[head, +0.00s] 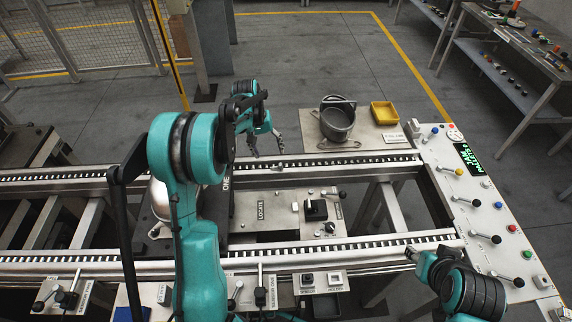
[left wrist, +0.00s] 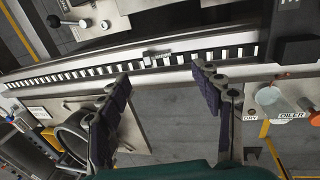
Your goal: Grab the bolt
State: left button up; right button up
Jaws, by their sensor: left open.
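A small grey metal piece (left wrist: 157,58), which looks like the bolt, lies on the slotted conveyor rail in the left wrist view. Its shape is too small to make out fully. My left gripper (head: 268,152) is open and empty over the far rail in the head view. In the left wrist view its two dark fingers (left wrist: 160,76) are spread, and the metal piece shows between and beyond their tips, apart from them. My right arm is at the lower right of the head view; its gripper (head: 411,254) shows only as a small dark end.
The far rail (head: 360,160) and near rail (head: 370,242) flank a plate with a black-knobbed fixture (head: 316,210). Behind the far rail stand a grey pot (head: 337,121) and a yellow tray (head: 384,113). A lever panel (head: 470,215) is at the right.

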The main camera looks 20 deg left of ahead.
aim_at(276, 166)
pick_arm(q)
jog(key=f, duration=0.1)
jog(key=f+b, duration=0.1)
jog(key=shift+w+d+f, duration=0.15)
jog(key=shift+d+f, duration=0.15)
jog(key=shift+f, duration=0.05)
jog(key=f, duration=0.1)
jog(key=f+b, duration=0.1)
jog(key=f, duration=0.1)
jog(key=w+d+f+b, duration=0.1)
jog(key=f, duration=0.1)
jog(key=shift+s, duration=0.1)
jog(key=shift+c, duration=0.7)
jog(key=c, duration=1.1)
